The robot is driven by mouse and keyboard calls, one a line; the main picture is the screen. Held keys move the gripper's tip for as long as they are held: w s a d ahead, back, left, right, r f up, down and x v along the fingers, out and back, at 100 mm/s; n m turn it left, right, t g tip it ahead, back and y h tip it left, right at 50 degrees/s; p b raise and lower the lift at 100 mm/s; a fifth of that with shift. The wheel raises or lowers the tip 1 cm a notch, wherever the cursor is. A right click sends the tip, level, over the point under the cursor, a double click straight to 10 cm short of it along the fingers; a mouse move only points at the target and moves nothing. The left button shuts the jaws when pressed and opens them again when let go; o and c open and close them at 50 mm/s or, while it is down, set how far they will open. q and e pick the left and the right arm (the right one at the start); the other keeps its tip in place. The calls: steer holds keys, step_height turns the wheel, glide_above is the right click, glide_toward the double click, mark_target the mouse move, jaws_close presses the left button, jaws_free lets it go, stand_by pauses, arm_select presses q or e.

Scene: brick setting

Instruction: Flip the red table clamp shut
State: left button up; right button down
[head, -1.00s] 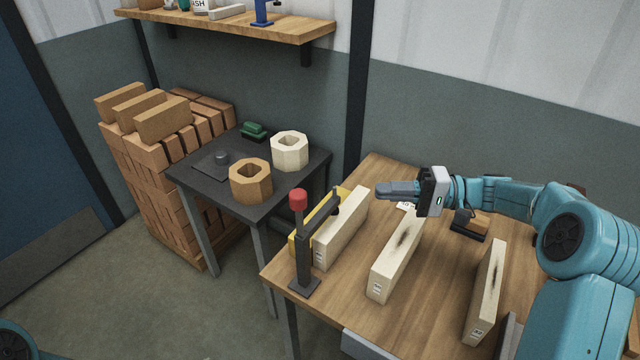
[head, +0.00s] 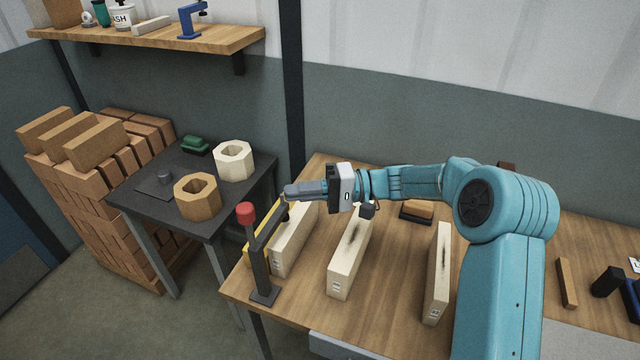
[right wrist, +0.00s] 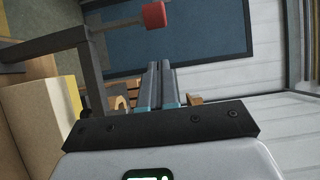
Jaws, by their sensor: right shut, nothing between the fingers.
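The table clamp (head: 260,270) stands at the front left corner of the wooden table. It has a dark post, an upright handle with a red knob (head: 245,213), and a dark bar slanting back right over a pale block. The knob (right wrist: 154,15) and dark post (right wrist: 90,60) also show at the top left of the right wrist view. My right gripper (head: 287,193) is shut and empty, its fingers pointing left, behind and right of the knob and apart from it. Its closed fingers (right wrist: 162,82) show in the right wrist view. My left gripper is not in view.
Pale blocks (head: 350,260) stand on the wooden table (head: 390,290), with a yellow piece (head: 258,247) beside the clamp. A dark side table (head: 150,205) holds two ring-shaped blocks. Stacked bricks (head: 90,200) are further left. A shelf (head: 150,42) hangs above.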

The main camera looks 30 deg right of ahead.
mark_target(249, 228)
steer(key=s+a+f+n+h+b, duration=0.1)
steer(key=s+a+n+h+b, duration=0.2)
steer(key=a+b, duration=0.4)
steer(key=s+a+f+n+t+h+b, duration=0.1)
steer(key=s+a+n+h+b, duration=0.2)
steer(key=a+b, duration=0.4)
steer(key=shift+s+a+n+b, duration=0.2)
steer(key=shift+s+n+b, duration=0.25)
steer(key=shift+n+b, duration=1.4)
steer(key=shift+m+h+b, duration=0.3)
steer(key=shift+m+b, duration=0.1)
steer(key=shift+m, duration=0.05)
steer(key=shift+r, duration=0.1)
